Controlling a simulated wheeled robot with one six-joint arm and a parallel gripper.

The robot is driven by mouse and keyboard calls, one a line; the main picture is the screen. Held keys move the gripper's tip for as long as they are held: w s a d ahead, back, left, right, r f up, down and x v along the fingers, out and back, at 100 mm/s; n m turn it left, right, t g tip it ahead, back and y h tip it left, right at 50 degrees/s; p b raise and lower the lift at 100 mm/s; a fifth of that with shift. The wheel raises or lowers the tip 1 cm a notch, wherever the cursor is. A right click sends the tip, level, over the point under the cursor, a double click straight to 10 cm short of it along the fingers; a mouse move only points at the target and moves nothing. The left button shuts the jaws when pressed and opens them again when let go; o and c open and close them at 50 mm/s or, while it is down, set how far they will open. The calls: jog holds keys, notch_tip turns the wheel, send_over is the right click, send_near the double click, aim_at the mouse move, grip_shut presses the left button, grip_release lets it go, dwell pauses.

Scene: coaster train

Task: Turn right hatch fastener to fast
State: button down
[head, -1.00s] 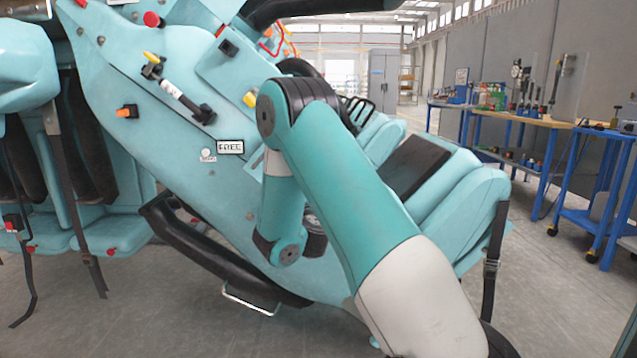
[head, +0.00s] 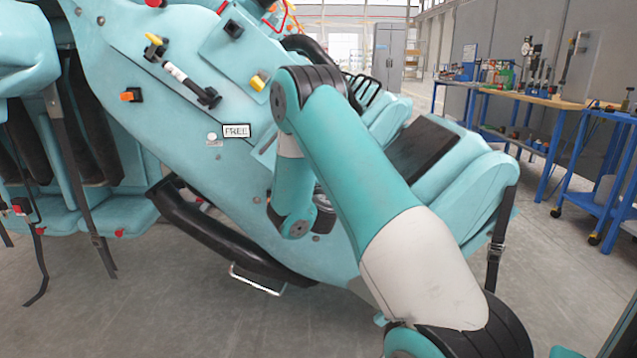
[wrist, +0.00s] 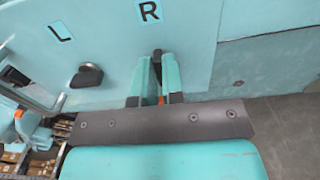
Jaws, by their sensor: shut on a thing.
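In the wrist view a pale teal panel (wrist: 110,20) carries the black letters L and R. The right hatch fastener (wrist: 158,57), a dark knob below the R, stands narrow and upright in the picture between my fingers. My gripper (wrist: 158,80) has its two teal fingers closed on it. The left fastener (wrist: 88,75), a black knob below the L, sits apart to the left and looks broader, turned more sideways. In the head view my gripper and both fasteners are hidden behind my arm or the train body.
In the head view the teal train body (head: 190,140) has a FREE label (head: 236,131), a black curved bumper (head: 215,235) and a seat (head: 450,185) close to my arm. Workbenches (head: 530,100) stand at the right. The grey floor (head: 130,310) in front is clear.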

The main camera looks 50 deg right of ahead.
jog(key=shift+s+f+m+b, duration=0.1)
jog(key=shift+m+b, duration=0.2)
jog(key=shift+f+m+b, duration=0.2)
jog(key=shift+m+b, duration=3.1)
jog(key=shift+m, duration=0.95)
jog(key=shift+f+m+b, duration=0.2)
jog(key=shift+m+b, duration=3.1)
jog(key=shift+m, duration=0.95)
jog(key=c, duration=1.2)
grip_release()
jog(key=shift+r, duration=0.15)
